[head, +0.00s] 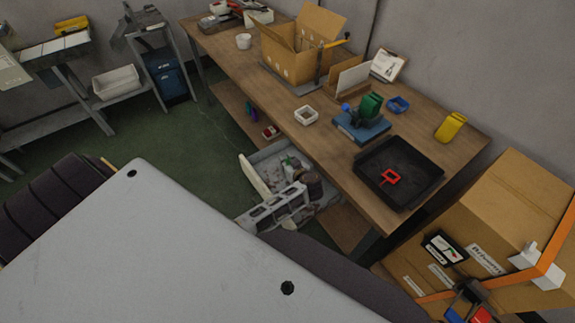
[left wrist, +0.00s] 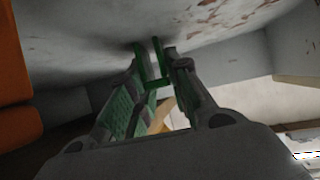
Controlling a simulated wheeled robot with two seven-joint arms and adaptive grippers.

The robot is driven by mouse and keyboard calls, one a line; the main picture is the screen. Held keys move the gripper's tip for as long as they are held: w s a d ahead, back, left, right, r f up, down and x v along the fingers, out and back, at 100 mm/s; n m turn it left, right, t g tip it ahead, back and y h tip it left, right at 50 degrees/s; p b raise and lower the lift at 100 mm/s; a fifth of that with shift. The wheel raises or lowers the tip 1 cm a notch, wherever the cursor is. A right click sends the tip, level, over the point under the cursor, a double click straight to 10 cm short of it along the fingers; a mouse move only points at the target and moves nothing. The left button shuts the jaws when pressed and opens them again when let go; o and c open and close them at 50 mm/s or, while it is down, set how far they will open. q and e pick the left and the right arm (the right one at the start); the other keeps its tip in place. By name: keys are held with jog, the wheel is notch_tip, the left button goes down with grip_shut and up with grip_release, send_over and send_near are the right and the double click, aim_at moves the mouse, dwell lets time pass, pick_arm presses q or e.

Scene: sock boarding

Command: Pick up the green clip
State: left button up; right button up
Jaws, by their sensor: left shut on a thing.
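In the left wrist view, my left gripper (left wrist: 150,62) is shut on the green clip (left wrist: 140,65), whose thin green bars show at the fingertips. The fingers hide most of the clip. Close to the tips is a pale grey surface with reddish-brown stains. In the head view, my left gripper (head: 289,163) is small and partly hidden, low beside the table at the grey bin (head: 262,153), with a bit of green at it. I cannot tell whether the clip touches the bin. I make out no right gripper.
The wooden table (head: 325,142) stands behind the bin. On it are a black tray (head: 378,158) with a red frame, a blue base (head: 362,128) with a green piece, a yellow piece (head: 450,127) and an open carton (head: 290,60). Large cardboard boxes (head: 510,195) stand at right.

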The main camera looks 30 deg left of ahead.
aim_at(287, 163)
jog(key=shift+a, duration=0.4)
pick_arm(q)
jog(key=shift+r, duration=0.15)
pick_arm(e)
jog(key=shift+d, duration=0.1)
pick_arm(q)
jog(key=shift+r, duration=0.9)
notch_tip(287, 163, up, 7)
jog(key=shift+f+p, duration=0.2)
jog(key=shift+p, duration=0.45)
jog(key=shift+r, duration=0.65)
pick_arm(e)
jog(key=shift+s+d+r, duration=0.15)
jog(key=shift+d+r, duration=0.05)
jog(key=shift+r, duration=0.45)
pick_arm(q)
jog(key=shift+a+r, duration=0.1)
